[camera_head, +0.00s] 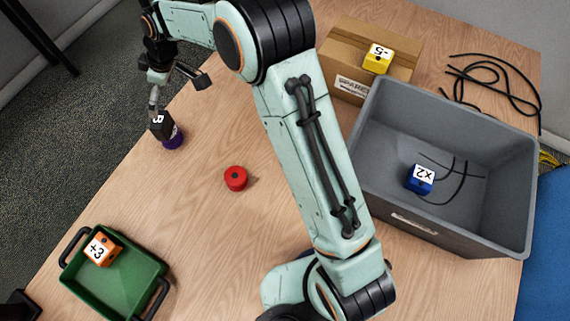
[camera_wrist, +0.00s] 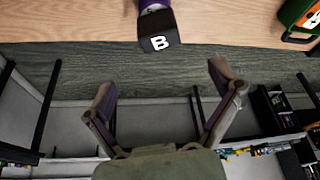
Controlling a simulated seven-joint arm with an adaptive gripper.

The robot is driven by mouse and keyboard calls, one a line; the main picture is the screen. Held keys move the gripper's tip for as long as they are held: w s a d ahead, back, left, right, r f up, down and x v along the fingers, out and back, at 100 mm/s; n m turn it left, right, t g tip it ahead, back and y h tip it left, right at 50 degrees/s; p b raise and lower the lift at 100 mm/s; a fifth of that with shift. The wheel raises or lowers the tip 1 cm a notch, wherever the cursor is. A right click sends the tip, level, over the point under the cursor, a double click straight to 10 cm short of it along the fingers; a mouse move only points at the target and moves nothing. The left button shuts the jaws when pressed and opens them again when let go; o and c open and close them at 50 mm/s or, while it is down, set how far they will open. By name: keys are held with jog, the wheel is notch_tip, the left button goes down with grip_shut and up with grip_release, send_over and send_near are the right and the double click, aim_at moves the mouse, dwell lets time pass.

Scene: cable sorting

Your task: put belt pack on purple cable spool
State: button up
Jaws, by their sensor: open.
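The black belt pack marked "B" (camera_head: 161,125) sits on the purple cable spool (camera_head: 173,138) near the table's far left edge. It looks slightly tilted or off-centre; the exact contact is hard to tell. In the wrist view the belt pack (camera_wrist: 158,32) is at the top middle, with a bit of the purple spool (camera_wrist: 152,5) behind it. My gripper (camera_head: 180,92) is open and empty, above the belt pack in the head view. In the wrist view its spread fingers (camera_wrist: 163,85) are apart from the belt pack.
A red spool (camera_head: 236,178) stands mid-table. A green tray (camera_head: 150,264) holds an orange block (camera_head: 102,249). A grey bin (camera_head: 385,215) holds a blue block (camera_head: 420,179) and dark cables. Black cable (camera_head: 490,75) lies behind.

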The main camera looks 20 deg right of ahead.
jog(key=s+d+r+m+h, duration=0.3)
jog(key=s+d+r+m, duration=0.45)
jog(key=s+d, duration=0.7)
jog(key=s+d+m+g, duration=0.1)
jog(key=s+d+m, duration=0.1)
jog(key=s, duration=0.6)
jog(key=s+d+m+g, duration=0.1)
jog(key=s+d+m, duration=0.1)
jog(key=s, duration=0.7)
jog(key=shift+s+d+f, duration=0.15)
jog(key=shift+s+d, duration=0.05)
jog(key=shift+d, duration=0.6)
jog(key=shift+m, duration=0.25)
